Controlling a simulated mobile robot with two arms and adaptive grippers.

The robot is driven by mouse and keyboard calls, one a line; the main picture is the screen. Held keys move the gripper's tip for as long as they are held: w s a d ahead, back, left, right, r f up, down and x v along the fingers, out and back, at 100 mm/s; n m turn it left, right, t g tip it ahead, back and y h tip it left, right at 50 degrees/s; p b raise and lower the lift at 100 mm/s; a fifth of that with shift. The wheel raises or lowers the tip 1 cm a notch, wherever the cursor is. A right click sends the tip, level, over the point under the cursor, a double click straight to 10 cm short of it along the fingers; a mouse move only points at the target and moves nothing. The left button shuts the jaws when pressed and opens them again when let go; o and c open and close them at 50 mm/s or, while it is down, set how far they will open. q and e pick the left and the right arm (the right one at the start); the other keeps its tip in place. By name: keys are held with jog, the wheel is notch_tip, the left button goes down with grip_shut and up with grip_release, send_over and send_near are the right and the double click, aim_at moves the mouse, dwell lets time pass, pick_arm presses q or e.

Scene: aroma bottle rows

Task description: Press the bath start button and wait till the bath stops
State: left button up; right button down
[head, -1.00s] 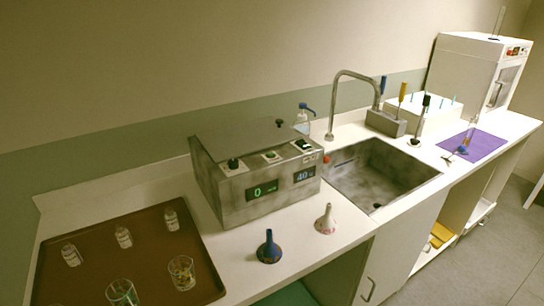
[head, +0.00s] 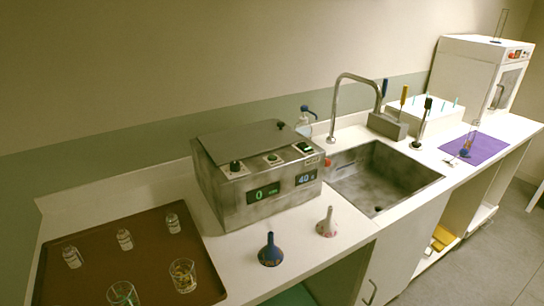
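The bath (head: 240,185) is a grey metal box with its lid closed, standing on the counter left of the sink. Its sloped top front strip carries a dark knob (head: 235,167), a small green-lit button (head: 273,158) and a dark green switch (head: 304,147). Which of these is the start button I cannot tell for sure. The left green display (head: 263,193) reads 0, and the right blue display (head: 305,177) reads about 40. A red knob (head: 328,162) sits by its right side. Neither of my grippers is in the head view.
A brown tray (head: 130,250) with several small bottles and glass beakers lies at left.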

pick_arm(q)
grip_shut()
dwell(1.4)
